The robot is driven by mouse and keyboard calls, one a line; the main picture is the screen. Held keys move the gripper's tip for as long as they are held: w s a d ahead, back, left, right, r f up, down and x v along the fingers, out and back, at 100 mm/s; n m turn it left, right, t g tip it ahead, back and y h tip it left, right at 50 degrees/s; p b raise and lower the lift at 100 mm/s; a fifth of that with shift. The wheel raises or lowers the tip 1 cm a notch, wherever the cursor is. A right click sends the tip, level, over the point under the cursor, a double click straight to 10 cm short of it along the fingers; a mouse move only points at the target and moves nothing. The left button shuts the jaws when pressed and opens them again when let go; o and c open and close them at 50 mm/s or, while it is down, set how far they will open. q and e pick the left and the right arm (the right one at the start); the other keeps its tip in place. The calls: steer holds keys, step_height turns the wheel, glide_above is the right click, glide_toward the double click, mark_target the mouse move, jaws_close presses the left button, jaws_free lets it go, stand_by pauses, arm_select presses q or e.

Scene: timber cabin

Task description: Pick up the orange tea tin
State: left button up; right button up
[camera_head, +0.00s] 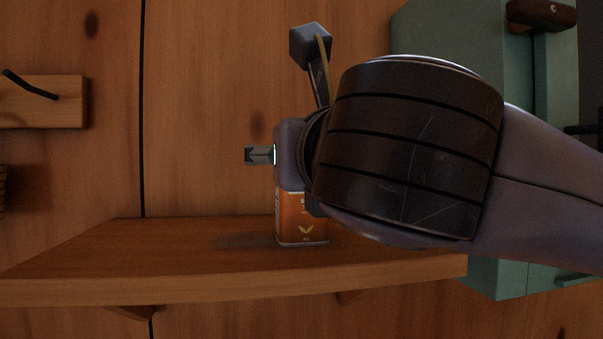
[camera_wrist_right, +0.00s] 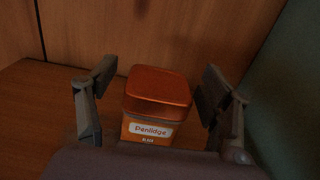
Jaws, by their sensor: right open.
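The orange tea tin (camera_head: 303,222) stands upright on a wooden wall shelf (camera_head: 130,250). In the head view my right arm hides its upper part. In the right wrist view the tin (camera_wrist_right: 157,95) shows its orange lid and a pale label. My right gripper (camera_wrist_right: 155,88) is open, with one finger on each side of the tin and a visible gap at the left finger. The gap at the right finger looks small, and I cannot tell whether it touches. In the head view the right gripper (camera_head: 262,154) is partly hidden by its own wrist. My left gripper is not in view.
A wooden peg rack (camera_head: 45,102) with a dark hook is on the wall at the left. A green cabinet-like thing (camera_head: 555,80) stands at the right, near the shelf's right end. The shelf left of the tin is clear. The plank wall is close behind.

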steer(key=shift+c, duration=0.3)
steer(key=c, duration=1.3)
steer(key=shift+c, duration=0.4)
steer(key=shift+r, duration=0.1)
